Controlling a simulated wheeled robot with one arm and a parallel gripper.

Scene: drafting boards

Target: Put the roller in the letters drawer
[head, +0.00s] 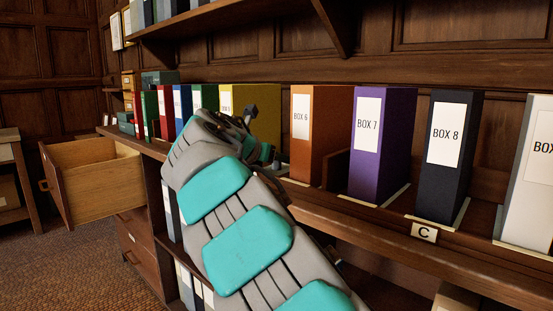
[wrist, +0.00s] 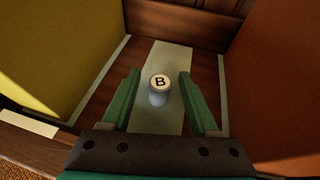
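A small pale cylinder (wrist: 159,97) with a white top marked "B" shows in the wrist view, standing on a grey strip between a yellow box and an orange box. I cannot tell whether it is the roller; no other candidate is visible. My gripper (wrist: 160,75) is open, its green fingers on either side of the cylinder with a gap on both sides. In the head view my gripper (head: 262,145) is at the shelf, partly hidden by my arm. A wooden drawer (head: 100,190) stands pulled out at the left; no readable label identifies it as the letters drawer.
Box files line the shelf: a yellow one (head: 262,104), orange BOX 6 (head: 330,130), purple BOX 7 (head: 398,140) and black BOX 8 (head: 465,150) among several. A tag "C" (head: 424,232) is on the shelf edge. Carpeted floor (head: 80,270) is clear at the lower left.

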